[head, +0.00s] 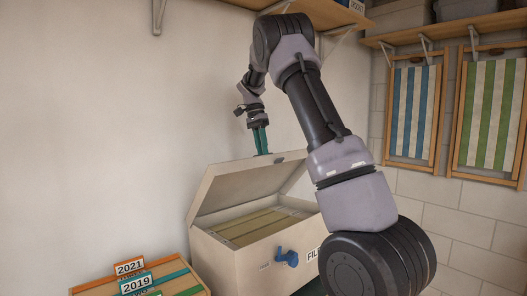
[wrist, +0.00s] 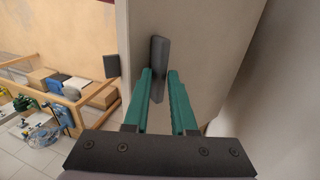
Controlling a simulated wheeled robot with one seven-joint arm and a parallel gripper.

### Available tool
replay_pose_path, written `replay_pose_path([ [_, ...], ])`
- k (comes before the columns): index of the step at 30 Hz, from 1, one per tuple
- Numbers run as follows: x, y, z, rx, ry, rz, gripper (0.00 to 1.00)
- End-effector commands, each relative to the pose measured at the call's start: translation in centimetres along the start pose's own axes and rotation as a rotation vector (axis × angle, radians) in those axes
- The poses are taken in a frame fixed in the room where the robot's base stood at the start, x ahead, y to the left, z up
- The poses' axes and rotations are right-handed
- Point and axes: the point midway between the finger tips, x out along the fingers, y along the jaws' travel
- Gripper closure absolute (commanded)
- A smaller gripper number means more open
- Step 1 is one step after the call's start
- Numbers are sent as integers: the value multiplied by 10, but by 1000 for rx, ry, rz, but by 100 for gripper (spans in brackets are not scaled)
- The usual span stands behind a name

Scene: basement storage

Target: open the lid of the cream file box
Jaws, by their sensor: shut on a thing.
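The cream file box (head: 222,262) stands below my arm in the head view. Its lid (head: 240,188) is raised and tilted up, and folders (head: 262,226) show inside. My gripper (head: 263,152) is at the lid's upper edge, fingers pointing down. In the wrist view my gripper (wrist: 158,74) has its two teal fingers on either side of a dark grey handle (wrist: 158,55) on the pale lid face (wrist: 200,40), shut on it. The handle's lower end is between the fingers. A blue fitting (head: 288,257) is on the box front. My arm covers the box's right part.
An open file tray (head: 185,285) with tabs marked 2021 and 2019 stands at lower left. A wall shelf (head: 340,14) is above my arm. Striped folded chairs (head: 410,110) hang at right. The wrist view shows a wooden rack (wrist: 75,100) with boxes at left.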

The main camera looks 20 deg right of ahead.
Motion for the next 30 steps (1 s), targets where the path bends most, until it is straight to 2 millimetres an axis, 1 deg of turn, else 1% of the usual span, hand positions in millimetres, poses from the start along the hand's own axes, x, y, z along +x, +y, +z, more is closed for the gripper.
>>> replay_pose_path([
  [1,3,-2,2,-6,-2,2,100],
  [25,4,-2,2,-6,-3,4,100],
  [26,4,-2,2,-5,-3,4,64],
  [27,4,-2,2,-5,-3,4,57],
  [30,3,-2,2,-5,-3,3,57],
])
